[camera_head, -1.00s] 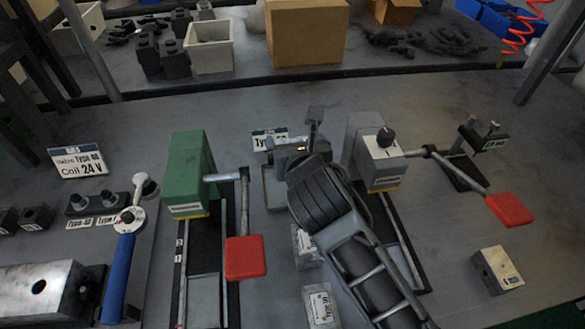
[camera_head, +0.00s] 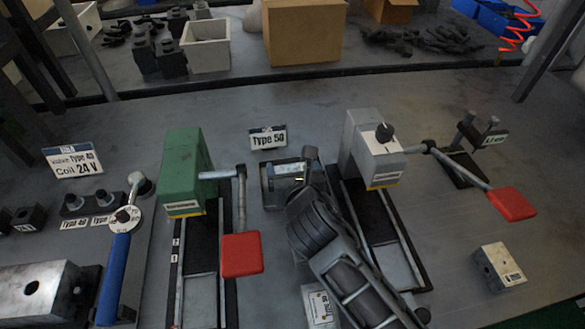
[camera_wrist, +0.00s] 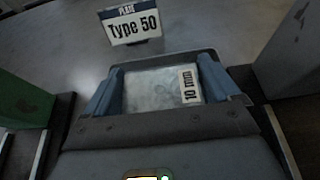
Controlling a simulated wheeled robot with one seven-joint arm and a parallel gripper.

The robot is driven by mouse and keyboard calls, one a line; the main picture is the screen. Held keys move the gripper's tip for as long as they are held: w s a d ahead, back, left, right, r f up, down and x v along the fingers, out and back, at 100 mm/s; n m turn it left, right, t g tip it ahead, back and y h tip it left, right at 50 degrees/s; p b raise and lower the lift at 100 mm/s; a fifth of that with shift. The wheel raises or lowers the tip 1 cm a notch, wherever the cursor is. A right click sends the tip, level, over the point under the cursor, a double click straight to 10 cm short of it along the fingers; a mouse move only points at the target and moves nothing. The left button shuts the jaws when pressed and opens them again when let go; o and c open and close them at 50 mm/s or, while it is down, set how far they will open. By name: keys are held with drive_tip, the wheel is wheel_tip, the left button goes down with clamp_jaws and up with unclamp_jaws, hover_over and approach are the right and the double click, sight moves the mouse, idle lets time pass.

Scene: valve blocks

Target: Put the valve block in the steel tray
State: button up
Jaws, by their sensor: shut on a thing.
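The tray's rim (camera_wrist: 165,58) shows behind and beside the block. I cannot tell whether the block touches the tray floor. My wrist and arm hide part of the tray in the head view.
A "Type 50" plate sign (camera_head: 268,138) stands just behind the tray. A green stand (camera_head: 184,170) is at left and a grey stand (camera_head: 372,150) at right, both with red-padded levers. Labelled blocks lie in front (camera_head: 319,306) and at right (camera_head: 499,267).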

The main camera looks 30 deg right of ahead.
drive_tip(key=o, duration=1.2)
drive_tip(key=shift+f, duration=0.1)
drive_tip(key=shift+r, duration=0.2)
drive_tip(key=v, duration=1.2)
